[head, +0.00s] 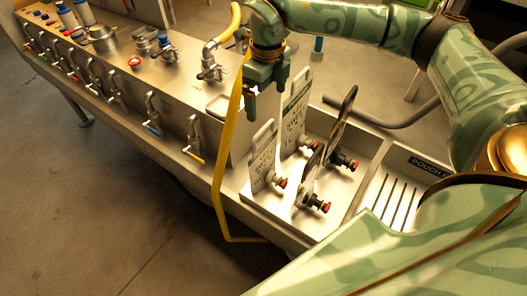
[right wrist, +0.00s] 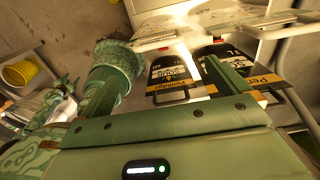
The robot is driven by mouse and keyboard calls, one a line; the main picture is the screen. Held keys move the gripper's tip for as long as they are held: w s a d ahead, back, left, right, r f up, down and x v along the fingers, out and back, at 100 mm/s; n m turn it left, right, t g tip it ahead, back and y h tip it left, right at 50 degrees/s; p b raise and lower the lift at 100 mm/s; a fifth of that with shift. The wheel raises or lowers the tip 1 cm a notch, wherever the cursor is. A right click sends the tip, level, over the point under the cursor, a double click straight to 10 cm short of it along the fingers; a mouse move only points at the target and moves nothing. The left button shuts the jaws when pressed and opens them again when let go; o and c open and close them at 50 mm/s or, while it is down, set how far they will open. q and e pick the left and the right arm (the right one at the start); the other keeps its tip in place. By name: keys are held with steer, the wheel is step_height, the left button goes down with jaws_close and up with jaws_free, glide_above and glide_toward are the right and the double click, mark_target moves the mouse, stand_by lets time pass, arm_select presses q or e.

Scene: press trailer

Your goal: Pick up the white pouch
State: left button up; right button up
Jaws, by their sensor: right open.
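Two white pouches with carry handles on top stand upright in the steel tray (head: 335,222): a nearer one (head: 262,160) and a farther one (head: 293,125). Each has dark print, and red-tipped spouts show low beside them. My right gripper (head: 267,98) points down above the white pouches, its fingers apart and empty. In the picture it is just above the nearer pouch's handle and left of the farther one's; the exact depth gap is unclear. In the right wrist view, pale pouches (right wrist: 160,25) show at the top edge. My left gripper is out of view.
Two dark pouches, one nearer (head: 308,178) and one farther (head: 342,122), stand right of the white ones. A steel valve panel (head: 150,95) extends left. A slotted drain (head: 390,200) lies right.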

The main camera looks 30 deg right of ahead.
mark_target(264, 127)
step_height(264, 127, down, 7)
steer(key=shift+w+r+b, duration=0.1)
steer(key=shift+b, duration=0.35)
steer(key=shift+f, duration=0.5)
steer(key=f, duration=0.3)
steer(key=f+b, duration=0.1)
steer(key=shift+w+a+f, duration=0.15)
steer(key=shift+a+f, duration=0.1)
steer(key=shift+f, duration=0.1)
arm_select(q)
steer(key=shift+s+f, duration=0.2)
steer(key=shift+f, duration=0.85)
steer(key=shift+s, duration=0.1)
arm_select(e)
steer(key=shift+r, duration=0.1)
steer(key=c, duration=1)
steer(key=shift+o, duration=0.2)
